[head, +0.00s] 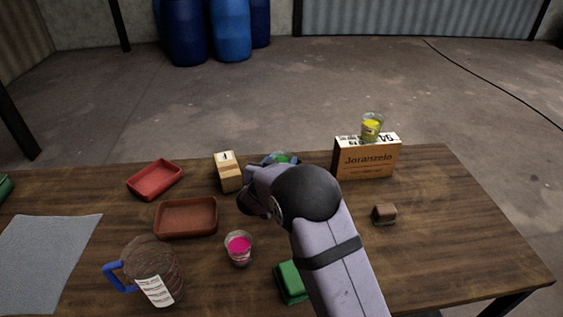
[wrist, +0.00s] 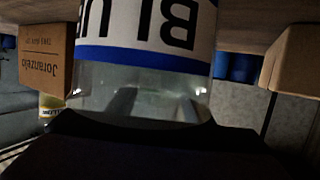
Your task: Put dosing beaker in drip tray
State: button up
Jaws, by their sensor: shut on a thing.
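In the wrist view a clear beaker (wrist: 140,85) with a white label, inverted letters "BLU" and a blue band fills the middle. My gripper (wrist: 148,128) is dark at the bottom of that view and is shut on this beaker. In the head view my arm hides the gripper and most of what it holds; a bit of blue and green (head: 281,158) shows behind it. Two shallow trays lie on the table's left: a red tray (head: 155,179) and, nearer, a brown tray (head: 186,218). I cannot tell which is the drip tray. Both look empty.
A jug with a blue handle (head: 152,275), a pink-filled glass (head: 238,248) and a green block (head: 291,282) stand near the front. A yellow-filled glass (head: 371,127) shows at the Joranzelo box (head: 366,160).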

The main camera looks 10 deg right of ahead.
jog(key=shift+f, duration=0.15)
jog(key=o, duration=1.3)
jog(key=shift+c, duration=0.2)
jog(key=shift+s+a+r, duration=0.1)
jog(key=shift+s+r, duration=0.05)
jog(key=shift+r, duration=0.05)
jog(key=v, duration=0.7)
jog(key=shift+r, duration=0.1)
